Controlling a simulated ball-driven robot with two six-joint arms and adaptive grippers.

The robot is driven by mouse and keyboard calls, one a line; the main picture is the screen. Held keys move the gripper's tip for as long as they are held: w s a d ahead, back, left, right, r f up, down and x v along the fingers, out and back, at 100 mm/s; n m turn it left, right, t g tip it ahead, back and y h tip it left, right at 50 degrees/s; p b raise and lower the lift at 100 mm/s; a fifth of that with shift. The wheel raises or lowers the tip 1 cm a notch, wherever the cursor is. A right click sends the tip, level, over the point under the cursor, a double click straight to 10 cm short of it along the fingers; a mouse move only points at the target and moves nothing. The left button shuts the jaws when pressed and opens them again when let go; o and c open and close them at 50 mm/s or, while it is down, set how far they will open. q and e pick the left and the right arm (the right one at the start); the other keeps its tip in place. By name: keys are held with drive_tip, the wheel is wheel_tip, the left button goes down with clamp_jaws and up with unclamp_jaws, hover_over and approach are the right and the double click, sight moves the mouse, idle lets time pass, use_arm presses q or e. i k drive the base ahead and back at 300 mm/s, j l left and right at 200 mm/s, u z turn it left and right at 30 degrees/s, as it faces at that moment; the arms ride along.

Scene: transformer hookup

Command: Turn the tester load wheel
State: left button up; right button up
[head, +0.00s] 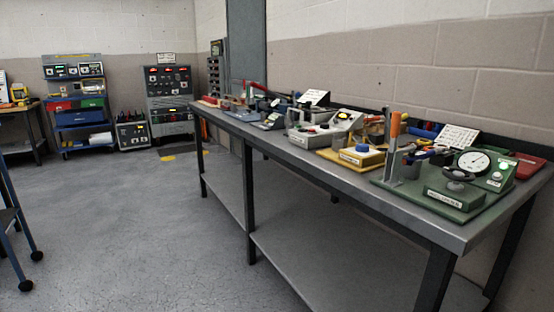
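On the near right end of the long bench, a green tester unit (455,196) carries a dark round wheel (459,174) on top. A round white dial gauge (474,162) stands just behind the wheel, beside a green box with a small round window (494,178). The label on the front of the green unit is too small to read surely. No gripper touches the wheel. Neither of my grippers is in view.
A blue-legged stand (15,225) is at the left edge. Open grey floor (140,230) lies left of the bench.

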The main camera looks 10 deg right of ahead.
sight(458, 175)
drive_tip(key=l+z, duration=0.1)
drive_tip(key=z, duration=1.15)
drive_tip(key=k+l, duration=0.05)
